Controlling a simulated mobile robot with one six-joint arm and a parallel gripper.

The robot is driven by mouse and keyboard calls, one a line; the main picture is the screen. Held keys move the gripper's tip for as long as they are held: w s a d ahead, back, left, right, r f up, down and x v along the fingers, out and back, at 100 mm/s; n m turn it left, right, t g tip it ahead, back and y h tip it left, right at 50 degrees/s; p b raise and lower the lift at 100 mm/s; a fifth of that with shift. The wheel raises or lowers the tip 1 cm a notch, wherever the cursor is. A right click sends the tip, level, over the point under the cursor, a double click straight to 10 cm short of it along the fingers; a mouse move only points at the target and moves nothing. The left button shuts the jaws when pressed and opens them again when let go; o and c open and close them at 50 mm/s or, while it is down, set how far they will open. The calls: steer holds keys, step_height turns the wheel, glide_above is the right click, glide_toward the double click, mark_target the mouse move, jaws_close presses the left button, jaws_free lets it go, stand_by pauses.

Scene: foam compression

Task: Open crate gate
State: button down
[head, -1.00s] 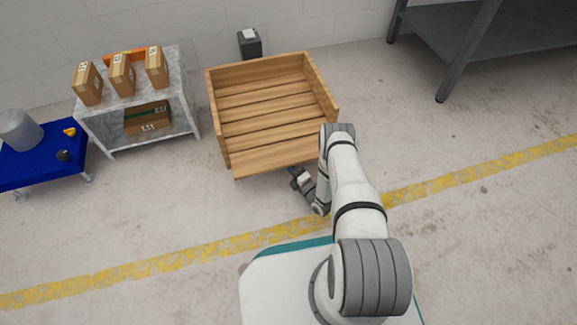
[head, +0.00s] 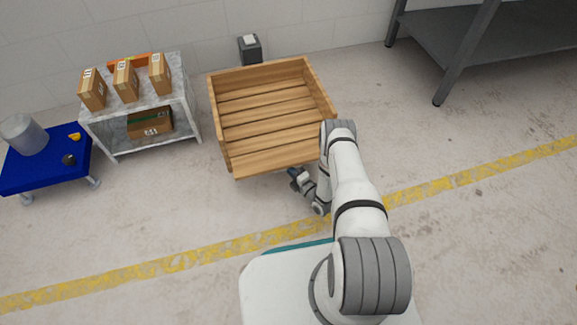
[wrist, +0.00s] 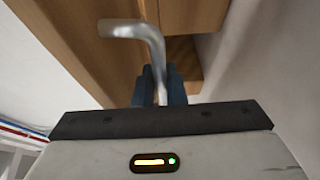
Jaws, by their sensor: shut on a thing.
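The wooden crate (head: 214,108) stands on the floor in the middle of the head view, its slatted inside seen from above. Its front gate panel (head: 262,164) is on the side toward me and looks tilted outward; how far is hard to tell. My gripper (head: 298,177) is low in front of this panel, partly behind my own arm. In the wrist view, my gripper (wrist: 160,88) is shut on a bent metal handle (wrist: 143,30) that runs down between its dark fingers. Brown wood (wrist: 70,30) is just beyond the handle.
A marble-look shelf (head: 110,132) with several cartons stands left of the crate, and a blue cart (head: 40,172) is further left. A grey bin (head: 250,52) is behind the crate. A dark table (head: 490,55) is back right. The right floor is clear.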

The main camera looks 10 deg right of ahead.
steer(key=shift+d, duration=0.1)
steer(key=c, duration=1.8)
jaws_free()
steer(key=p+v, duration=0.2)
steer(key=v, duration=0.6)
steer(key=shift+p, duration=0.4)
